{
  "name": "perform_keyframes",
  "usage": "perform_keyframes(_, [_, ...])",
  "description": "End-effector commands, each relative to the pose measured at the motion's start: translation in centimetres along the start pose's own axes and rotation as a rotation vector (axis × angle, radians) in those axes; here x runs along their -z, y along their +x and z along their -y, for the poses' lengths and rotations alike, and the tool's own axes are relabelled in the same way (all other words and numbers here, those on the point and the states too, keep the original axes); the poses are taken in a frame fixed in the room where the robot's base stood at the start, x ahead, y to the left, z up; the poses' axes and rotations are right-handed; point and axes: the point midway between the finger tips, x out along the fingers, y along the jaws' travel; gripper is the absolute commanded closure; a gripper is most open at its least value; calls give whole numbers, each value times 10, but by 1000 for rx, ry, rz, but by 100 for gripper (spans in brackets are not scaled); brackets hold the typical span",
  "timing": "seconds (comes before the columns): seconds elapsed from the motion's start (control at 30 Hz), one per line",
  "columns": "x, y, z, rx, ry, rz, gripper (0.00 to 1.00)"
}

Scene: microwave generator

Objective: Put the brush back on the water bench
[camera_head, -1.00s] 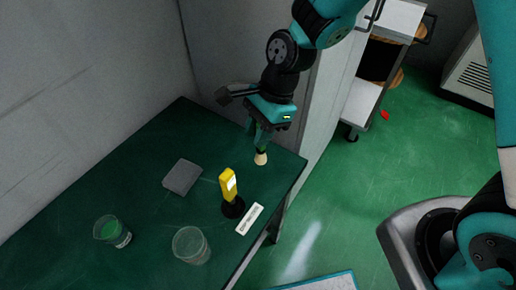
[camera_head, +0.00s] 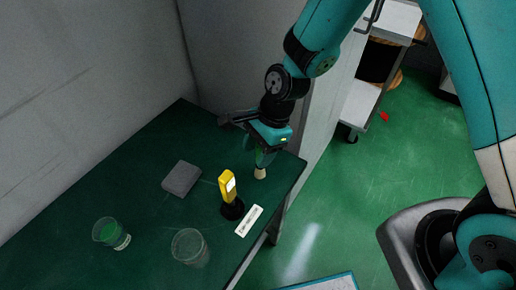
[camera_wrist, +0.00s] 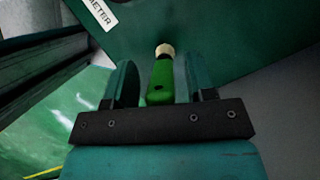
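The brush has a green handle and a pale tip. In the wrist view the brush (camera_wrist: 162,78) lies between the two fingers of my gripper (camera_wrist: 162,88), with its tip pointing away from the camera. In the head view its pale tip (camera_head: 260,174) hangs below my gripper (camera_head: 265,157), which looks shut on the handle. The tip is over the right part of the dark green bench (camera_head: 150,160), close to the top; I cannot tell whether it touches. The fingers hide part of the handle.
A yellow meter (camera_head: 228,187) stands on a black base near the brush, beside a white label strip (camera_head: 249,221). A wall runs behind.

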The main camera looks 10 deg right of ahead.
Motion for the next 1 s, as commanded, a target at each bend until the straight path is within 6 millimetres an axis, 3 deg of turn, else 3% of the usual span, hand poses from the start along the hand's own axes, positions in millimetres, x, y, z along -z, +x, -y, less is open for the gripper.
perform_keyframes(0.33, [0,-12,1,3,1,0,50])
perform_keyframes(0.7, [0,-89,1,5,1,-1,50])
perform_keyframes(1.0, [-3,-125,-2,6,-33,-1,50])
